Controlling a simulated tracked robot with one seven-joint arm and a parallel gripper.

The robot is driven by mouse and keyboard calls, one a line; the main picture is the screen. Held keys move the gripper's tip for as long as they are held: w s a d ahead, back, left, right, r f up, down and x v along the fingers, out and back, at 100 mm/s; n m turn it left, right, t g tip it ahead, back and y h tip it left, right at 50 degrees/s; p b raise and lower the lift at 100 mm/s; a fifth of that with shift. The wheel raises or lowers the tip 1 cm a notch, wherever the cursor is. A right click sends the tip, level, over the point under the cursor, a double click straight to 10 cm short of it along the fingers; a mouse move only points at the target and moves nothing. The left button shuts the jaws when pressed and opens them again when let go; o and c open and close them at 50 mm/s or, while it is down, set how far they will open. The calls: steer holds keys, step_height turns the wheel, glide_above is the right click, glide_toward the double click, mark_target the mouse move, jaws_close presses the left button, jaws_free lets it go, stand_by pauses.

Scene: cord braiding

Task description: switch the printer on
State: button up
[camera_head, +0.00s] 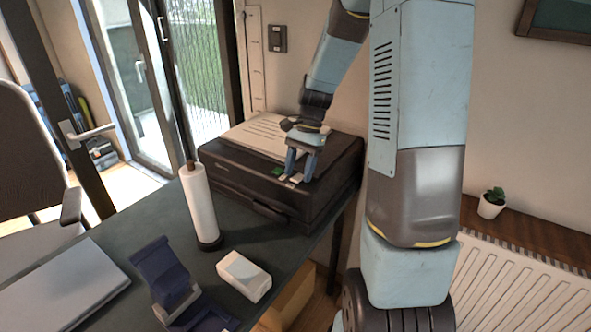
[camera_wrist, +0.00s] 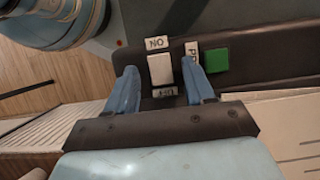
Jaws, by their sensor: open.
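The dark printer (camera_head: 250,182) stands on the desk, with paper on its top. In the wrist view a white switch (camera_wrist: 160,71) on its panel (camera_wrist: 275,48) lies between my two blue fingertips. A label reading "NO" from this side (camera_wrist: 157,43) is beyond the switch, and another label (camera_wrist: 165,92) is at its near side, partly legible. A green button (camera_wrist: 216,60) is right of my right finger. My gripper (camera_head: 299,174) is open and points down at the printer's front panel. I cannot tell whether the fingers touch the switch or which way it is tilted.
On the desk (camera_head: 150,218) are a paper roll on a holder (camera_head: 201,205), a white box (camera_head: 244,276), a dark blue object (camera_head: 161,275) and a closed laptop (camera_head: 62,288). A radiator (camera_head: 520,280) and a potted plant (camera_head: 491,205) are at the right.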

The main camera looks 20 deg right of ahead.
jaws_close()
stand_by(0.5)
steer(key=shift+s+a, duration=0.1)
steer(key=shift+s+a+t+h, duration=0.15)
steer(key=shift+t+h, duration=0.25)
steer(key=shift+h, duration=0.2)
steer(key=shift+s+a+t+h, duration=0.1)
steer(key=shift+t+h, duration=0.3)
steer(key=shift+h, duration=0.2)
jaws_free()
